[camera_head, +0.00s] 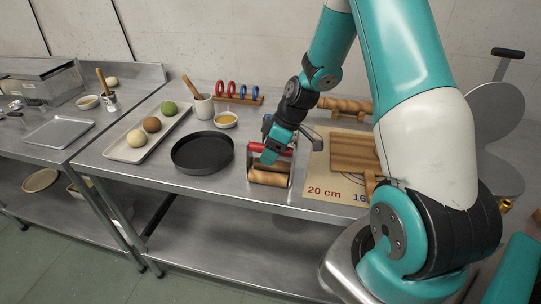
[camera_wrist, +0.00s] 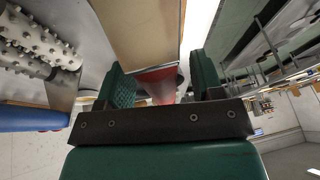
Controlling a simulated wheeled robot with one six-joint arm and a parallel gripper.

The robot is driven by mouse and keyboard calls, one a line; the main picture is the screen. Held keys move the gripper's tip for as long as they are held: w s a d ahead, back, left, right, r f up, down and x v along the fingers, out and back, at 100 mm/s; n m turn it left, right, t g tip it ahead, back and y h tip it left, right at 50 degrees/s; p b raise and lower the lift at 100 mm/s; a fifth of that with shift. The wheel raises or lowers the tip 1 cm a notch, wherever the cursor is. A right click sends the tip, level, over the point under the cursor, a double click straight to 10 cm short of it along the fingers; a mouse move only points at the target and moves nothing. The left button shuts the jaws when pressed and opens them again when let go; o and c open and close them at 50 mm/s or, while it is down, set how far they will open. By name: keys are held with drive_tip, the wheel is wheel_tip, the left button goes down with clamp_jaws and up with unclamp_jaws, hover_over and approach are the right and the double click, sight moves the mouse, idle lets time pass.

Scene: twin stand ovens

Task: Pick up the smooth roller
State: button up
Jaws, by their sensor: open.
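The rack (camera_head: 290,180) stands near the front of the steel table, below my gripper (camera_head: 271,156). A smooth, light wooden roller (camera_head: 268,178) lies at its front, and a red handle (camera_head: 257,148) shows beside my fingers. In the wrist view, my gripper (camera_wrist: 165,90) is open, with green fingers either side of the red handle (camera_wrist: 158,85). A smooth wooden surface (camera_wrist: 140,35), apparently the roller, extends beyond it. I cannot tell whether the fingers touch the handle. My arm and fingers hide part of the rack.
A spiked roller (camera_wrist: 38,45) and a blue handle (camera_wrist: 30,118) lie close by in the wrist view. A black round pan (camera_head: 202,153) is left of the rack. A mat marked 20 cm (camera_head: 324,191) with a wooden board (camera_head: 355,150) is to its right.

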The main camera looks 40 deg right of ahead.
idle(0.3)
clamp_jaws()
